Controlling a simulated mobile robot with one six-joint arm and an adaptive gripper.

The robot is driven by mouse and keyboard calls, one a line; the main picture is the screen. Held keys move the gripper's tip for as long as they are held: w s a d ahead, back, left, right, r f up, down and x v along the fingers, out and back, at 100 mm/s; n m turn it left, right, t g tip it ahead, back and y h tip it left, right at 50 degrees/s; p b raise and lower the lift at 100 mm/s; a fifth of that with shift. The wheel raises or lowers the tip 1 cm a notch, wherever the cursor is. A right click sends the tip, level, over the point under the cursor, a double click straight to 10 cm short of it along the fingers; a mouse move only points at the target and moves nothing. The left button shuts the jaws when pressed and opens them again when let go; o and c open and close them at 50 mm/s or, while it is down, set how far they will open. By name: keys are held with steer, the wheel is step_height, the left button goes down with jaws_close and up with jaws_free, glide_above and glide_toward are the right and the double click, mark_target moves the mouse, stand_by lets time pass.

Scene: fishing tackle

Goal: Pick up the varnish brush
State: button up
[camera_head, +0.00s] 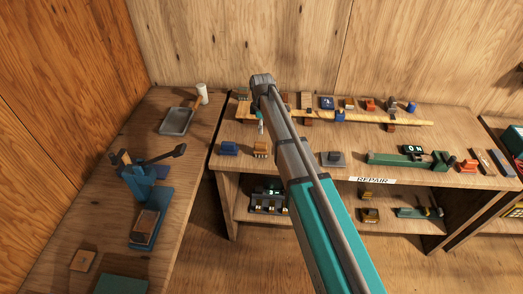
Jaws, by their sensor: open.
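I cannot surely make out the varnish brush in this small view. A small brown block-like thing (261,149) lies near the front left edge of the repair bench (300,160), and I cannot tell what it is. My arm reaches from the lower right up over this bench. My gripper (260,130) hangs from the arm's far end, above the bench's left part. It is open, and I see nothing held in it. Its fingers are small and partly unclear. My arm hides a strip of the bench's middle.
A blue block (229,148) sits left of the brown one. A raised wooden shelf (410,120) with several small items runs along the back. The left bench holds a grey tray (177,121), a white-topped item (202,92) and a blue vise-like tool (145,190).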

mark_target(261, 143)
steer(key=shift+f+b, duration=4.25)
steer(key=shift+f, duration=0.05)
steer(key=shift+f, duration=0.1)
steer(key=shift+w+a+f+b, duration=0.1)
steer(key=shift+f+b, duration=1.15)
steer(key=shift+b, duration=0.05)
steer(key=shift+a+f+b, duration=0.1)
steer(key=shift+f+b, duration=1.15)
steer(key=shift+b, duration=0.05)
steer(key=c, duration=1.3)
steer(key=shift+o, duration=0.2)
steer(key=shift+r, duration=0.1)
step_height(261, 143, up, 3)
steer(key=p, duration=0.3)
steer(key=s+d+r+p, duration=0.1)
steer(key=s+r+p, duration=0.9)
steer(key=s, duration=0.4)
steer(key=shift+d, duration=0.35)
